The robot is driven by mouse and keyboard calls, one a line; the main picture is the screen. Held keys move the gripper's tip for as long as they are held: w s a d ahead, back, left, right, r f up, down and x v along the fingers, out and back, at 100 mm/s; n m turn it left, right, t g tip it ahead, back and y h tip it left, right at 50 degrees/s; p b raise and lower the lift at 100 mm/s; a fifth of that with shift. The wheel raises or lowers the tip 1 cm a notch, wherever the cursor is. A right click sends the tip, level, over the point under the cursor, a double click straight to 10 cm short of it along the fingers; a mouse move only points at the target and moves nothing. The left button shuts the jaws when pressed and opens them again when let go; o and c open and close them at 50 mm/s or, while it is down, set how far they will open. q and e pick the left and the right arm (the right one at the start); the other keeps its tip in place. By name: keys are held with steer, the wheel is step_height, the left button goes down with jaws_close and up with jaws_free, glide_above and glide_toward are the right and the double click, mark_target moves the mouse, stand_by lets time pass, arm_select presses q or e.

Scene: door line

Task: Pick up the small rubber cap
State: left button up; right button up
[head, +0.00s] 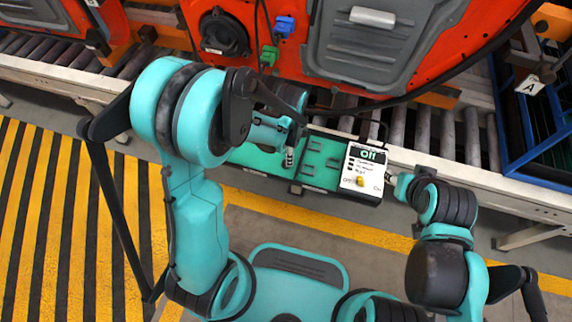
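I cannot make out a small rubber cap for certain in the head view. My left gripper (290,158) points down over the teal tray (320,150), with its dark fingertips close together. Its arm hides part of the tray and the door's lower edge. I cannot tell if it is open or shut, and no object shows in it. My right gripper (393,181) is just right of the white control box (364,171). It is small and partly hidden by its own wrist, so its opening is unclear.
The control box reads "Off" and has a yellow switch (360,182). A red door (290,65) with a grey panel lies across the roller conveyor (440,135). Blue (284,26) and green (269,56) connectors sit on it. A blue-framed crate (535,130) stands at the right.

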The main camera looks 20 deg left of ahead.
arm_select(q)
step_height(320, 180, down, 2)
steer(key=shift+w+a+b, duration=0.1)
steer(key=shift+b, duration=0.25)
steer(key=f+b, duration=0.1)
steer(key=f, duration=0.1)
steer(key=a+f+b, duration=0.1)
steer(key=shift+f, duration=0.35)
steer(key=shift+f+b, duration=0.35)
steer(key=shift+r, duration=0.1)
steer(key=c, duration=0.9)
